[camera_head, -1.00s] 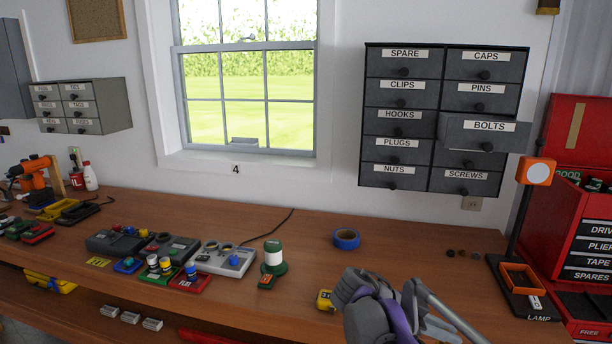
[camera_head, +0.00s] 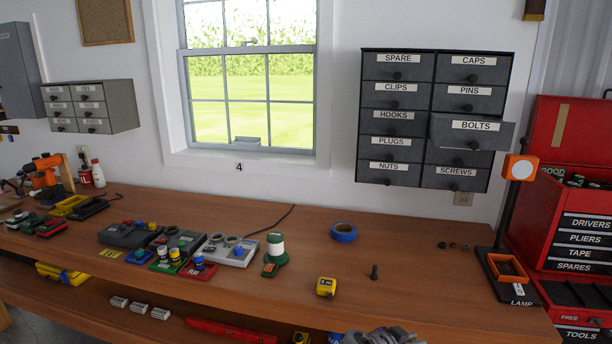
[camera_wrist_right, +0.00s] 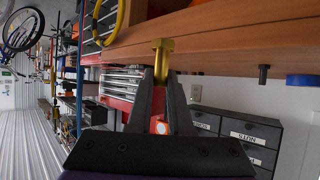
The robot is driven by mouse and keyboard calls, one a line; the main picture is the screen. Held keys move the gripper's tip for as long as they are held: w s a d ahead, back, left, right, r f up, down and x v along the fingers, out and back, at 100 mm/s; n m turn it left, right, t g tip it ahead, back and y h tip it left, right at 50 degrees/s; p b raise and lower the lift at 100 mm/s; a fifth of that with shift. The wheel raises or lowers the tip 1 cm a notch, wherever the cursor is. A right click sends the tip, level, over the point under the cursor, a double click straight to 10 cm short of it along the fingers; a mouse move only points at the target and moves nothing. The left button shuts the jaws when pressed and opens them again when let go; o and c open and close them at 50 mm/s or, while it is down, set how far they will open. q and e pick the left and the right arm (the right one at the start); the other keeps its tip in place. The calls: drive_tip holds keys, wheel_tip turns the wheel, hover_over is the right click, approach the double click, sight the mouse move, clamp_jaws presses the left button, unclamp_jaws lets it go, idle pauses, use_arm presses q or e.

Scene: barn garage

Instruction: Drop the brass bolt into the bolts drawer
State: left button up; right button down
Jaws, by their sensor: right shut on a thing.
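The brass bolt (camera_wrist_right: 163,46) shows in the right wrist view, held between the fingertips of my right gripper (camera_wrist_right: 162,78), its head beyond the tips. In the head view only a grey part of my right arm or gripper (camera_head: 382,337) shows at the bottom edge, and the bolt is hidden there. The bolts drawer (camera_head: 471,138) is pulled out from the right column of the dark wall cabinet (camera_head: 433,115); its inside is not visible. My left gripper is in neither view.
A dark bolt (camera_head: 375,272) stands on the workbench (camera_head: 410,285), near a yellow tape measure (camera_head: 326,287) and blue tape roll (camera_head: 343,232). An orange lamp (camera_head: 518,168) and red tool chest (camera_head: 582,225) stand at the right. Space before the cabinet looks clear.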

drive_tip(key=w+a+f+n+t+y+p, duration=0.1)
drive_tip(key=a+f+n+t+y, duration=0.1)
drive_tip(key=a+n+t+y, duration=0.2)
drive_tip(key=shift+a+n+t+y, duration=0.4)
drive_tip(key=shift+a+n+y, duration=0.9)
drive_tip(key=shift+a+n, duration=0.45)
drive_tip(key=shift+w+d, duration=0.1)
drive_tip(key=shift+d, duration=0.1)
